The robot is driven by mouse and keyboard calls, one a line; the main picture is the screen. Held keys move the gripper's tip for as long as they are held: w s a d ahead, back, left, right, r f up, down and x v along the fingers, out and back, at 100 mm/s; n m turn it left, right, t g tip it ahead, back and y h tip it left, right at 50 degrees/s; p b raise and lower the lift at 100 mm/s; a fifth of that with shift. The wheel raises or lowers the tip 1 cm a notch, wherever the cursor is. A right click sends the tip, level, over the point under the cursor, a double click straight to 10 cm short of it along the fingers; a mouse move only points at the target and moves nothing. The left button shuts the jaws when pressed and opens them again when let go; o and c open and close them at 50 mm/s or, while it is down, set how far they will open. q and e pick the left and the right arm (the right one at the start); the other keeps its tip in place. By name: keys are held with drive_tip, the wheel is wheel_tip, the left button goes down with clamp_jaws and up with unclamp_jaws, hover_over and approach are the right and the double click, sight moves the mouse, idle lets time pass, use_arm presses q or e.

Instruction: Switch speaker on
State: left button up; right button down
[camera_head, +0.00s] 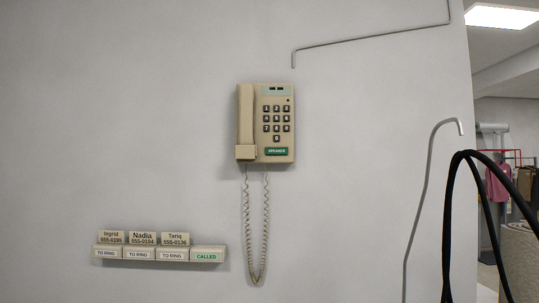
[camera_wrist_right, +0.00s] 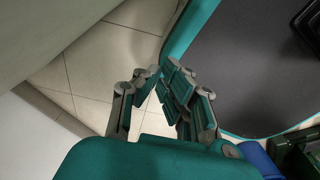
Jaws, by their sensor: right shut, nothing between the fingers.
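A beige wall phone (camera_head: 276,125) hangs on the grey wall in the head view. Its handset (camera_head: 245,118) rests upright on the left side of the phone. A green button labelled SPEAKER (camera_head: 277,151) sits below the dark number keys (camera_head: 276,119). A small dark dot shows at the upper right of the keypad; I cannot tell whether it is a lamp. My right gripper (camera_wrist_right: 158,75) shows in the right wrist view, shut and empty above the tiled floor, with the phone out of that view. My left gripper is in neither view.
A coiled cord (camera_head: 256,240) hangs below the phone. A small ledge (camera_head: 160,261) at lower left holds name cards for Ingrid, Nadia and Tariq. Black cables (camera_head: 449,220) loop at the right. The wall around the phone is clear. Clothes (camera_head: 497,185) hang beyond the wall's edge.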

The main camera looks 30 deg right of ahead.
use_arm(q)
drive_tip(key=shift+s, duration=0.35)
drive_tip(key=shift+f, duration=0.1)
